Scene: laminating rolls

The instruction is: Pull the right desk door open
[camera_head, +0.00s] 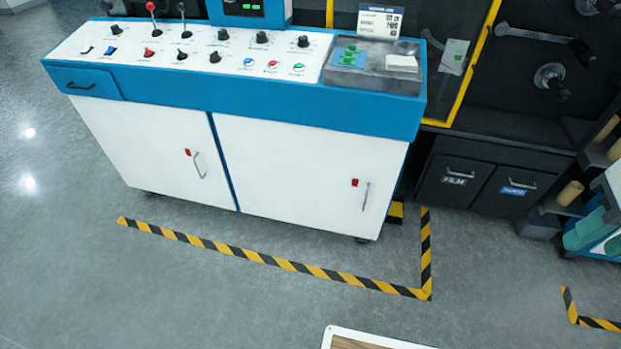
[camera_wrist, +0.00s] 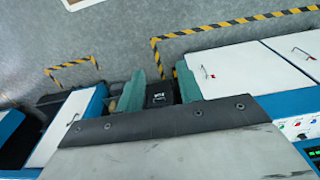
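The right desk door (camera_head: 300,175) is a white panel under the blue control desk (camera_head: 240,98) and looks shut. Its upright grey handle (camera_head: 365,196) is near its right edge, beside a small red tag (camera_head: 354,183). In the wrist view, which is upside down, the right desk door (camera_wrist: 232,72) shows at right with its handle (camera_wrist: 209,76). My gripper (camera_wrist: 160,73) has two teal fingers spread apart with nothing held between them. It is away from the door handle. Teal shapes at the head view's right edge look like its fingers, partly cut off.
The left desk door (camera_head: 155,150) is shut. Yellow-black floor tape (camera_head: 270,260) runs before the desk. Dark bins (camera_head: 480,185) stand right of it. A board edge (camera_head: 365,338) shows at the bottom. The grey floor before the doors is clear.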

